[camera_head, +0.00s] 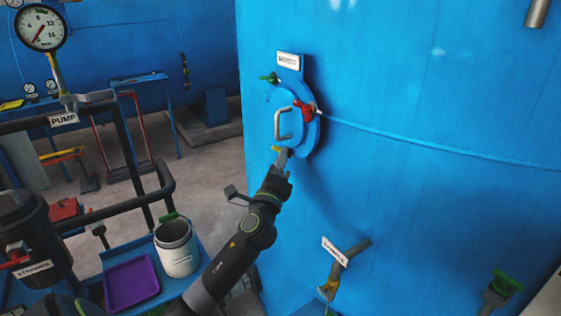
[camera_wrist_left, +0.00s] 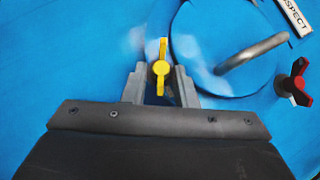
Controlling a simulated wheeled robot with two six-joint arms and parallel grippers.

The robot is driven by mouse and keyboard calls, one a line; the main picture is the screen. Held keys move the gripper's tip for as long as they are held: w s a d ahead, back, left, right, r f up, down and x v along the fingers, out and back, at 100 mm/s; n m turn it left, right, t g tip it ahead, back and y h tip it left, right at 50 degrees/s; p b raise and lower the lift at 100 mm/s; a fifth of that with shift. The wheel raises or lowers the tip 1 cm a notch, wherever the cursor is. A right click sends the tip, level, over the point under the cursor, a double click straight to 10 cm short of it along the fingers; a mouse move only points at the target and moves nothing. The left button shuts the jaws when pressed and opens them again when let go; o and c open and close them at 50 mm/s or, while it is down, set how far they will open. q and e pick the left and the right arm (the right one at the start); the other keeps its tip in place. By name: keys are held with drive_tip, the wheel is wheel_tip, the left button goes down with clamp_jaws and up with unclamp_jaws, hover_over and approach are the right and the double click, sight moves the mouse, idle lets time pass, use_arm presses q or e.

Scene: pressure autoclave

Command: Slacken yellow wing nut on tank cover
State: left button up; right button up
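The yellow wing nut (camera_head: 276,149) sits at the lower edge of the round blue cover (camera_head: 284,122) on the large blue tank. In the left wrist view the yellow wing nut (camera_wrist_left: 161,69) has one wing pointing up and one down, between my fingers. My left gripper (camera_head: 283,157) reaches up to it from below. In the left wrist view the left gripper (camera_wrist_left: 161,88) has its fingers apart, one on each side of the lower wing, with narrow gaps showing. The nut's hub lies at the fingertips. My right gripper is not in view.
The cover carries a grey handle (camera_head: 280,124), a red wing nut (camera_head: 305,111) and a green one (camera_head: 270,77). A sample valve (camera_head: 335,270) projects from the tank below right. A white bucket (camera_head: 176,248) and purple tray (camera_head: 130,281) stand left of my arm.

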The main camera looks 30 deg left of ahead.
use_arm(q)
drive_tip(key=b+v, duration=0.5)
drive_tip(key=v, duration=1.2)
drive_tip(key=shift+s, duration=0.2)
drive_tip(key=shift+d, duration=0.15)
